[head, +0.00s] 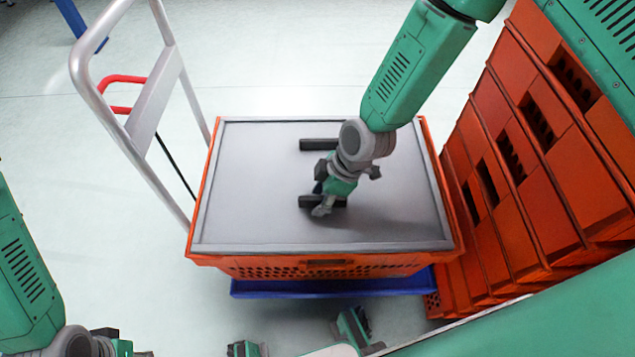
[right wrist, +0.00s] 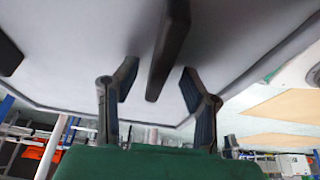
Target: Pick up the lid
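The lid (head: 260,185) is a flat grey panel with a raised rim, lying on top of an orange tote (head: 290,268). It carries two black bar handles, a far one (head: 318,144) and a near one (head: 307,202). My right gripper (head: 324,205) is at the near handle and partly hides it. In the right wrist view, a black handle (right wrist: 168,45) runs between the two open fingers, with a gap on each side. The lid's underlying surface (right wrist: 70,50) shows behind it. My left gripper (head: 118,347) is at the bottom left, mostly cut off by the frame edge.
The tote stands on a blue base (head: 330,287). A silver cart handle (head: 88,80) rises at its left. Orange totes are stacked (head: 520,190) close on the right. The pale floor (head: 80,180) on the left is open.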

